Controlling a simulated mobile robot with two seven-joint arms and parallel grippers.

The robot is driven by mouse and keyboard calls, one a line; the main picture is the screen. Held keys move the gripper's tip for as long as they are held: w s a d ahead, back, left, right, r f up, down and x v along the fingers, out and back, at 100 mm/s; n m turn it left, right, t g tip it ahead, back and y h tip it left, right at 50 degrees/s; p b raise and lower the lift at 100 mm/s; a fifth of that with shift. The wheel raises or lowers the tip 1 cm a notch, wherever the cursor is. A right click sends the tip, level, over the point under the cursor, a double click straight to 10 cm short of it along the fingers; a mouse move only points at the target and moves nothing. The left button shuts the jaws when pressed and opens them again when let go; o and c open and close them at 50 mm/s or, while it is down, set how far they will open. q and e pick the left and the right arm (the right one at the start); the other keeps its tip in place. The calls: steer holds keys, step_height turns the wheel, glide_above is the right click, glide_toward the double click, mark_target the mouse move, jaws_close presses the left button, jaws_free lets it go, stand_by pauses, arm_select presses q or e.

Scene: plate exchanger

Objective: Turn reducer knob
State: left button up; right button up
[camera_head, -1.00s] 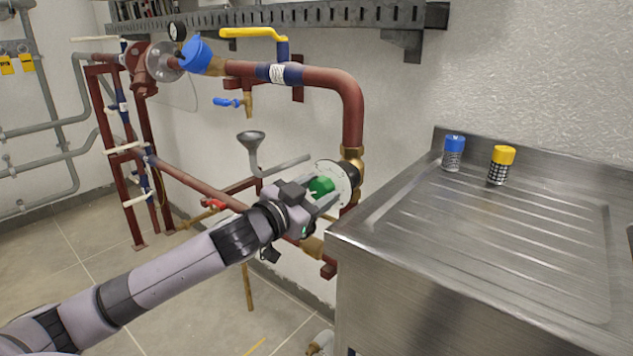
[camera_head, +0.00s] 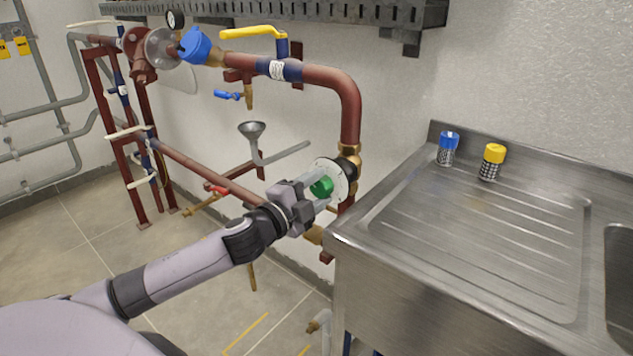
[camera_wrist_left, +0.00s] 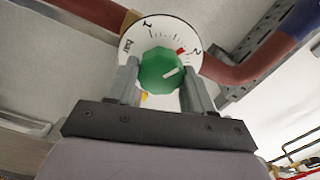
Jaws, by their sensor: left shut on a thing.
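The green reducer knob (camera_head: 322,187) sits in front of a round white dial on the vertical red pipe. My left gripper (camera_head: 321,190) reaches it from the lower left and is shut on it. In the left wrist view the faceted green knob (camera_wrist_left: 160,72) lies between the two grey fingers (camera_wrist_left: 162,82). Its white pointer line points right and slightly up. The white dial (camera_wrist_left: 158,28) behind it carries "bar", "1" and "2" and a red mark close to "2". My right gripper is not in view.
A steel sink counter (camera_head: 350,245) stands right of the knob, its corner close to my gripper. Blue-capped (camera_head: 448,148) and yellow-capped (camera_head: 491,162) shakers stand on it. A grey funnel (camera_head: 252,131) and red pipes are behind my arm.

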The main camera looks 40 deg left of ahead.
arm_select(q)
steer(key=shift+m+p, duration=0.55)
steer(key=shift+m, duration=1.05)
steer(key=o, duration=1)
steer(key=shift+o, duration=0.2)
steer(key=s, duration=0.7)
steer(key=shift+a, duration=0.25)
